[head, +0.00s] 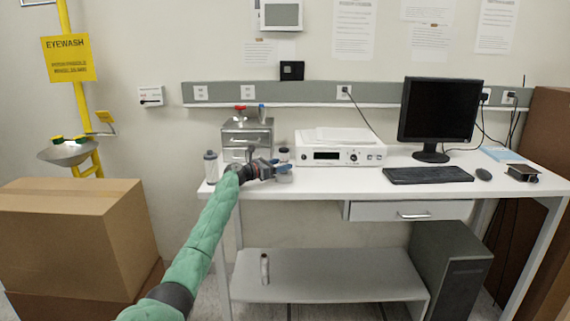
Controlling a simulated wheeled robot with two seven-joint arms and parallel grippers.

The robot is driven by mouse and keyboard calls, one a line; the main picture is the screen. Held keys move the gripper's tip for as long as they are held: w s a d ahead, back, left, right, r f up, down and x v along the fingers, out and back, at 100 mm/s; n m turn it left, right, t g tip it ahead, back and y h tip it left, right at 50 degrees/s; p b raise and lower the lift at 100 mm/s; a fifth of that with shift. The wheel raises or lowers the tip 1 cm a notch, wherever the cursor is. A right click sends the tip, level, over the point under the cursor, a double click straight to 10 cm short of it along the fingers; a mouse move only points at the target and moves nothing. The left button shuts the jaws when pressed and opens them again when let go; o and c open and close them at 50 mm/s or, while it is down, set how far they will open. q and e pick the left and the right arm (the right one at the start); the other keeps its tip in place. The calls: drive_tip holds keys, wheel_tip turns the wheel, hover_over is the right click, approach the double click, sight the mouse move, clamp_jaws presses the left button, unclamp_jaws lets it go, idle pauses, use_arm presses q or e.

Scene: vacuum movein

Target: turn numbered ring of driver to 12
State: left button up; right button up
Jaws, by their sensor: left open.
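I cannot make out a driver or a numbered ring for certain. A small grey upright cylinder (264,268) stands on the lower shelf, too small to read. A small red-topped item (240,114) and a blue-grey upright item (262,114) are on top of the grey drawer box. My left gripper (282,168) is open above the left part of the table, pointing right. It is at a clear jar with a dark lid (284,154), overlapping it in the picture. I cannot tell whether it touches the jar. My right gripper is out of view.
The white table (330,185) holds a small grey drawer box (246,135), a white instrument (340,157), a monitor (439,108), a keyboard (428,175) and another jar (210,168). Cardboard boxes (75,235) stand at left. A computer tower (448,275) stands below right.

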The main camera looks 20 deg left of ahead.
use_arm(q)
drive_tip(key=shift+w+d+r, duration=0.1)
drive_tip(key=shift+w+d, duration=0.2)
drive_tip(key=shift+w, duration=0.15)
drive_tip(key=shift+w+d, duration=0.1)
drive_tip(key=shift+w, duration=0.05)
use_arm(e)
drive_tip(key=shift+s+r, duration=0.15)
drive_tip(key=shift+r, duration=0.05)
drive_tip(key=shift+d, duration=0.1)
